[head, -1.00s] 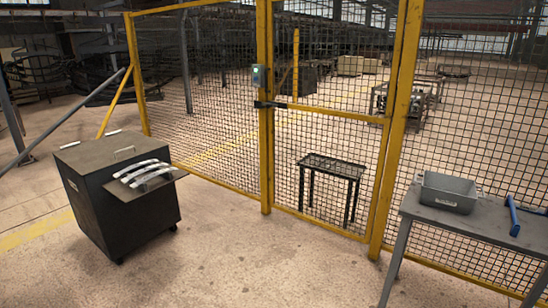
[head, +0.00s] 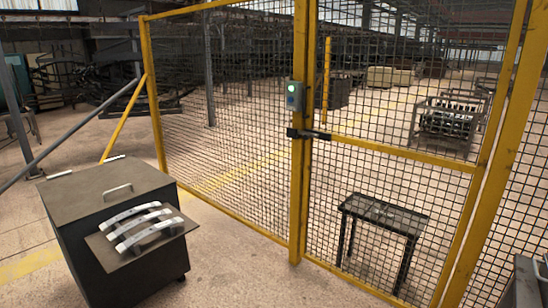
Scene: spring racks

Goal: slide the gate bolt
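The gate bolt (head: 309,134) is a short dark bar lying level across the yellow post and the gate's left frame edge. The mesh gate (head: 385,151) has a yellow frame with a crossbar and stands upright in the fence; it looks closed. A grey-green box (head: 295,96) with a lit green light is on the post just above the bolt. I cannot tell the bolt's exact position in its housing. Neither of my grippers shows in the head view.
A dark wheeled cabinet (head: 75,207) with silver curved handles on a side shelf (head: 118,252) stands at front left. A black stand (head: 385,211) is behind the gate mesh. A grey table edge (head: 527,282) shows at lower right. Floor before the gate (head: 240,270) is clear.

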